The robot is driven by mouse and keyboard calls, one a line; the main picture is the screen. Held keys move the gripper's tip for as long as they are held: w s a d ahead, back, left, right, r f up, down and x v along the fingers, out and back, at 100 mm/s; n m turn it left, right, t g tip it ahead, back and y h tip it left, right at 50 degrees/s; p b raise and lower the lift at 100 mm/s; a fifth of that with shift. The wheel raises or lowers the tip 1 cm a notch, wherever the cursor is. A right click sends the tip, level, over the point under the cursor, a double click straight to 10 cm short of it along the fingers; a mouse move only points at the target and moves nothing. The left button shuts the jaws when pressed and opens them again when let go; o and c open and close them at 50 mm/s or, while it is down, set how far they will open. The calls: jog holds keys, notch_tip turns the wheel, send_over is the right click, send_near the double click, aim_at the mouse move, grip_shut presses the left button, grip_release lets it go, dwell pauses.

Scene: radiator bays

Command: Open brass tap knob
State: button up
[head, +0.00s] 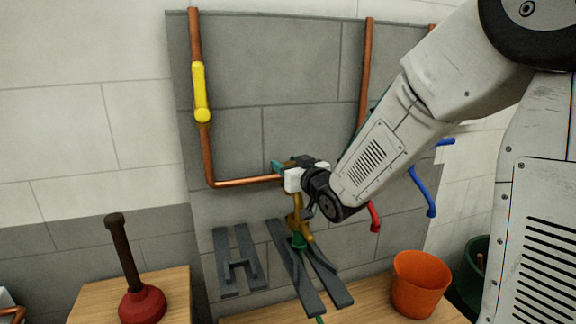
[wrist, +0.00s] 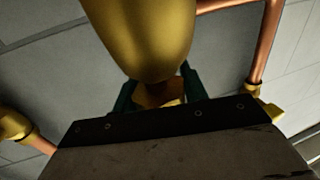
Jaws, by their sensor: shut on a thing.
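The brass tap (head: 301,222) hangs at the end of the copper pipe in the middle of the wall, partly hidden by my gripper (head: 286,169). My gripper reaches in from the right with its teal fingers at the top of the tap. In the wrist view a large rounded brass part (wrist: 145,35) fills the top middle. Below it, a smaller brass piece, the tap knob (wrist: 160,93), sits between the two teal fingers, and the gripper is shut on it. How far the knob is turned cannot be seen.
A yellow lever (head: 200,92) is on the left pipe. Red (head: 375,217) and blue (head: 422,190) handles are right of my wrist. A plunger (head: 136,275), grey brackets (head: 238,260) and an orange bucket (head: 418,284) stand below. A green fitting (head: 298,240) is under the tap.

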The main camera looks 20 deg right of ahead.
jog(key=n+g+y, duration=0.1)
jog(key=n+y, duration=0.2)
jog(key=y, duration=0.1)
jog(key=shift+g, duration=0.4)
jog(key=n+g+y, duration=0.2)
jog(key=y, duration=0.1)
jog(key=n+g+y, duration=0.1)
jog(key=y, duration=0.1)
jog(key=shift+s+a+n+g, duration=0.2)
jog(key=shift+a+n+g, duration=0.1)
jog(key=shift+n, duration=0.1)
jog(key=n+g+y, duration=0.1)
jog(key=n+g, duration=0.1)
jog(key=n+g+y, duration=0.2)
jog(key=g, duration=0.1)
jog(key=s+n+g+y, duration=0.1)
jog(key=n+g, duration=0.1)
jog(key=g, duration=0.1)
jog(key=shift+a+y, duration=0.3)
jog(key=shift+a, duration=0.05)
jog(key=shift+g, duration=0.4)
jog(key=o, duration=1)
jog(key=s+d, duration=0.1)
jog(key=d, duration=0.6)
jog(key=shift+s+d, duration=0.3)
jog(key=shift+d, duration=0.05)
